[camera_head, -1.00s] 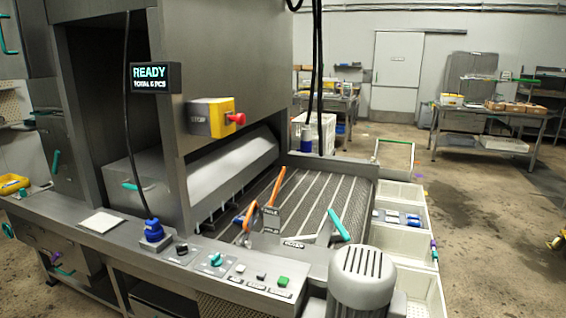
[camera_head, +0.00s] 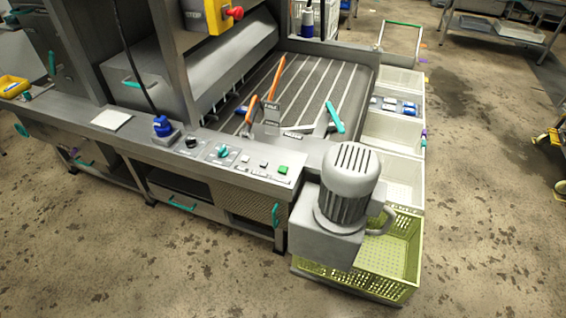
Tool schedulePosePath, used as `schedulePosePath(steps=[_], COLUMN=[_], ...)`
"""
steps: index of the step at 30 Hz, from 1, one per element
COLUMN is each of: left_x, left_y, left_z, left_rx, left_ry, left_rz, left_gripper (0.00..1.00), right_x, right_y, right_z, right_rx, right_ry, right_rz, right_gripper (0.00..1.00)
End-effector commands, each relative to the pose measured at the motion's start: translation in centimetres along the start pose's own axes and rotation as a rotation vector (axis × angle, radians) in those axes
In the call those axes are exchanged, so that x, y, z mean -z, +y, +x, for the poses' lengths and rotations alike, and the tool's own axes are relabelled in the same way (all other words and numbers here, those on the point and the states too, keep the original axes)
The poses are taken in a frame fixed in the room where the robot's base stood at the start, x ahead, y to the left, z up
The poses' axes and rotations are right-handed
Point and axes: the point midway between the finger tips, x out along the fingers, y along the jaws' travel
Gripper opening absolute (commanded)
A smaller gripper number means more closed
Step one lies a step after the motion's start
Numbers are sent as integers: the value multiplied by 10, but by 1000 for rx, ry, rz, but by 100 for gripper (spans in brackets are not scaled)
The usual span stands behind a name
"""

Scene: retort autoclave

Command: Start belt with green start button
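The green start button (camera_head: 283,170) sits at the right end of the control panel (camera_head: 237,166) on the machine's front ledge. To its left on the panel are small pale buttons, a teal knob (camera_head: 222,151) and a black knob (camera_head: 191,142). The conveyor belt (camera_head: 310,88) lies behind the panel, with pale lengthwise strips and orange and teal handles above it. Neither of my grippers shows in this view.
A grey motor (camera_head: 349,183) stands right of the panel, above a yellow-green basket (camera_head: 386,252). White bins (camera_head: 392,135) line the belt's right side. A red emergency button (camera_head: 236,13) is on a yellow box above. The floor in front is clear.

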Motion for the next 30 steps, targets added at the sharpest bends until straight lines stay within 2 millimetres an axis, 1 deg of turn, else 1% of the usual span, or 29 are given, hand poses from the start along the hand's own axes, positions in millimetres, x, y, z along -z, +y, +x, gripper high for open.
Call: schedulePosePath(steps=[4, 5, 6, 8, 9, 11, 30], left_x=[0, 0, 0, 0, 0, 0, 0], left_y=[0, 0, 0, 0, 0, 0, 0], left_z=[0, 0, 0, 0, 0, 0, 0], left_rx=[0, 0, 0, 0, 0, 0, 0], left_ry=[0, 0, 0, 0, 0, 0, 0], left_rz=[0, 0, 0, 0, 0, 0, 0], left_gripper=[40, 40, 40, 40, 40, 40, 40], right_x=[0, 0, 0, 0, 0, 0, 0], right_y=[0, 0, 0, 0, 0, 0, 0], right_z=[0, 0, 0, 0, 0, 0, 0], right_rx=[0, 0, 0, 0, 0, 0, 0], right_ry=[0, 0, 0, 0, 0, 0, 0], right_rz=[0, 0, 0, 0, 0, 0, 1], right_gripper=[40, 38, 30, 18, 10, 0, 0])
